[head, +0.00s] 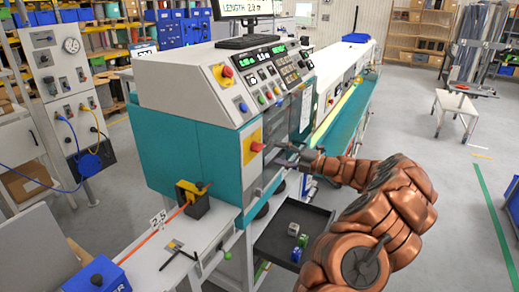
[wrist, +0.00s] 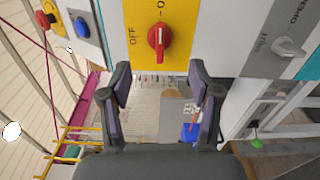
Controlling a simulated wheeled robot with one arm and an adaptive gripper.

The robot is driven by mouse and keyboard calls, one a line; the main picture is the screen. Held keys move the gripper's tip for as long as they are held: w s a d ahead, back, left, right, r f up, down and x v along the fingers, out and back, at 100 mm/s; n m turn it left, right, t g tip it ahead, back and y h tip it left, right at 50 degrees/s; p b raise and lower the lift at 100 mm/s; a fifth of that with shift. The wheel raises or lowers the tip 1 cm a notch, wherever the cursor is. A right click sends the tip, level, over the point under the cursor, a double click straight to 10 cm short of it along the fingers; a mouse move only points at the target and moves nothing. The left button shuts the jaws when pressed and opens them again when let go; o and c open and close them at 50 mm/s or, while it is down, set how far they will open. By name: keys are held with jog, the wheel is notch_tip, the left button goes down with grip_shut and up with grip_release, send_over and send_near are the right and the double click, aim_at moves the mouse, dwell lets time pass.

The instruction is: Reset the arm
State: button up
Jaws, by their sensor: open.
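My gripper (head: 290,158) is at the end of my copper-coloured arm, in front of the machine's near end in the head view. In the wrist view my gripper (wrist: 160,80) has its dark fingers spread wide, with nothing between them. A red rotary switch (wrist: 159,38) on a yellow plate marked OFF is just beyond the fingertips and apart from them. The same red switch (head: 257,147) shows left of my gripper in the head view. My arm bends back from the machine toward the lower right.
The teal and white machine (head: 180,150) stands close to my gripper. A dark tray (head: 275,248) with small coloured blocks is below. A grey lever (wrist: 288,47) marked OPEN is right of the switch. Open floor (head: 440,150) lies to the right, with a white stool (head: 457,105).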

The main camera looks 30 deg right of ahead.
dwell(0.3)
jog(key=s+a+r+n+g+y, duration=0.25)
jog(key=a+n, duration=0.35)
jog(key=a, duration=0.3)
jog(key=s+a+r+n+g+y, duration=0.15)
jog(key=a+n+g, duration=0.3)
jog(key=a, duration=0.55)
jog(key=s+a+r+n+g+y, duration=0.1)
jog(key=s+a+r+n+g, duration=0.1)
jog(key=a+n, duration=0.6)
jog(key=s+a+n+g+h, duration=0.2)
jog(key=s+a+n+g, duration=0.3)
jog(key=s+a, duration=0.4)
jog(key=s+a+f+n+g+h+b, duration=0.1)
jog(key=s+a+f+n+h, duration=0.15)
jog(key=s+n, duration=0.5)
jog(key=s+a+f+n+g+h, duration=0.2)
jog(key=s+f+n+h, duration=0.15)
jog(key=s+n, duration=0.35)
jog(key=s+d+f+n+h, duration=0.2)
jog(key=s+d+n+h, duration=0.1)
jog(key=s, duration=0.4)
jog(key=s+d+f+n+h, duration=0.3)
jog(key=s+d+n, duration=0.3)
jog(key=s+d, duration=0.1)
jog(key=shift+s+b, duration=0.35)
jog(key=shift+b, duration=0.1)
